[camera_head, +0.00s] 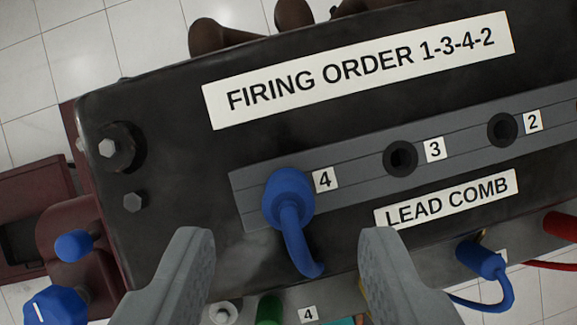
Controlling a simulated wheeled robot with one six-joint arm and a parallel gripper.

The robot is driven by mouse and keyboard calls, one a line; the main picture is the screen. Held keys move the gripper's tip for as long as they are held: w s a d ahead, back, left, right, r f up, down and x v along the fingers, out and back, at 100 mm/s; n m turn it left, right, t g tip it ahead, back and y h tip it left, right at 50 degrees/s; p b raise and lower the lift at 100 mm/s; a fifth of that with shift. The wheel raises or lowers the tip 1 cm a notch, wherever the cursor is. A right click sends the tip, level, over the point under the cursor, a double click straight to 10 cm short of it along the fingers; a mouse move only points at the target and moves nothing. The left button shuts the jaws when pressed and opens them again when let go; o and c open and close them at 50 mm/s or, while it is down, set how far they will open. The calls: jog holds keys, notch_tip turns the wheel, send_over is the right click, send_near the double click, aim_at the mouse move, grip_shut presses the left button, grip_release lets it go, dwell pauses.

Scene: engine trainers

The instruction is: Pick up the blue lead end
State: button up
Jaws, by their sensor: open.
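A blue lead end (287,192), a rounded boot, sits at the position marked 4 on the grey strip (345,160). Its blue lead bends down between my fingers and ends out of clear sight near the engine's lower edge. My gripper (286,240) is open, with one finger on each side of the lead, below the boot in the picture. Nothing is held. A second blue boot (481,259) with a blue lead lies at the lower right, below the LEAD COMB label (447,200).
Two open holes marked 3 (400,159) and 2 (503,130) are in the strip. A hex bolt (108,148) stands at the left. A red lead (552,265) is at the right edge. Blue parts (73,245) and a green part (269,309) show below.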

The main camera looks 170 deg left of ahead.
aim_at(288, 214)
jog(key=x, duration=0.4)
jog(key=shift+w+d+f, duration=0.1)
jog(key=shift+w+f, duration=0.05)
jog(key=shift+w, duration=0.05)
jog(key=shift+c, duration=0.5)
grip_shut()
notch_tip(288, 214, up, 10)
jog(key=shift+r, duration=0.1)
